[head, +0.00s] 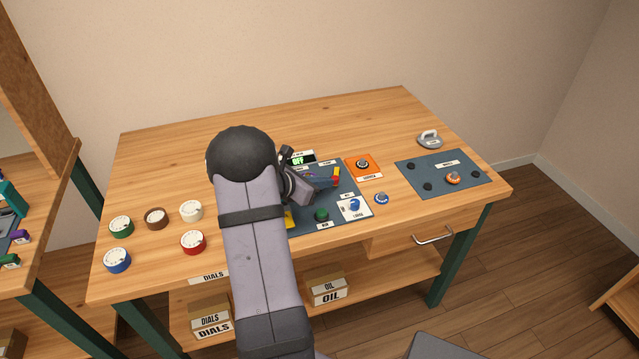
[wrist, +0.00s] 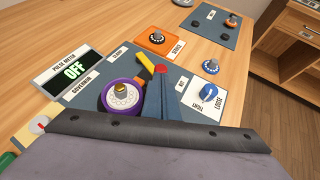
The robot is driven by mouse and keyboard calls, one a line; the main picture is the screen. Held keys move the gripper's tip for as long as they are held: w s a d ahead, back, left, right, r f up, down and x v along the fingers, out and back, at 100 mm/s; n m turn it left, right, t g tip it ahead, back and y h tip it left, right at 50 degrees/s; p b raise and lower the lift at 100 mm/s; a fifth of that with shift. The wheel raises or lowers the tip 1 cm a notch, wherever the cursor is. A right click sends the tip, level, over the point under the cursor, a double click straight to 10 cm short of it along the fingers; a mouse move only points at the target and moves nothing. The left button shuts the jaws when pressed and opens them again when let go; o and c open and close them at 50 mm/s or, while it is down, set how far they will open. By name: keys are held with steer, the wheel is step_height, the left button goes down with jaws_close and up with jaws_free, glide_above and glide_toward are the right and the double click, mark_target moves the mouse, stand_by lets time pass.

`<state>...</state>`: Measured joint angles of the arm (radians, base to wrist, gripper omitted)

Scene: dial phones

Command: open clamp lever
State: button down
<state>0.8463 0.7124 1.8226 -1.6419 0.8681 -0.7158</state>
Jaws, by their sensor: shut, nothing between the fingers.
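The clamp lever is a yellow bar (wrist: 144,60) with a red part (wrist: 161,69) at its near end, beside the CLAMP label (wrist: 118,52) on the blue-grey panel (wrist: 207,112). In the head view the yellow and red lever (head: 336,174) lies just right of my gripper (head: 326,180). My gripper's narrow fingers (wrist: 163,78) are shut and empty, with their tips close to the red part. I cannot tell whether they touch it. The purple governor dial (wrist: 123,98) is left of the fingers.
The pulse meter (wrist: 73,72) reads OFF at the left. An orange service dial plate (wrist: 164,39) stands behind the panel. A white LOOSE/TIGHT plate (wrist: 206,98) with a blue knob is right of the fingers. Several loose dials lie at the table's left, including a red one (head: 193,242).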

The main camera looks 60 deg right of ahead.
stand_by(0.4)
steer(key=shift+s+f+b, duration=0.1)
steer(key=shift+s+b, duration=0.05)
steer(key=shift+b, duration=0.35)
steer(key=shift+s+n+t, duration=0.15)
steer(key=shift+n+t, duration=0.15)
steer(key=shift+s+b, duration=0.15)
steer(key=shift+b, duration=0.45)
steer(key=shift+s+n+t, duration=0.1)
steer(key=shift+n+t, duration=0.2)
steer(key=s+n+t+b, duration=0.1)
steer(key=b, duration=0.1)
steer(key=s+t+b, duration=0.1)
steer(key=b, duration=0.2)
steer(key=shift+d+f+n+h, duration=0.15)
steer(key=shift+d+n+h, duration=0.2)
steer(key=shift+n+h, duration=0.05)
steer(key=shift+s+d+b, duration=0.3)
steer(key=shift+s+b, duration=0.35)
steer(key=shift+b, duration=0.3)
steer(key=shift+s+d+b, duration=0.65)
steer(key=shift+s+b, duration=0.25)
steer(key=shift+s, duration=0.1)
steer(key=shift+s+d+r+b, duration=0.25)
steer(key=shift+s+d+b, duration=0.4)
steer(key=shift+s+d, duration=0.3)
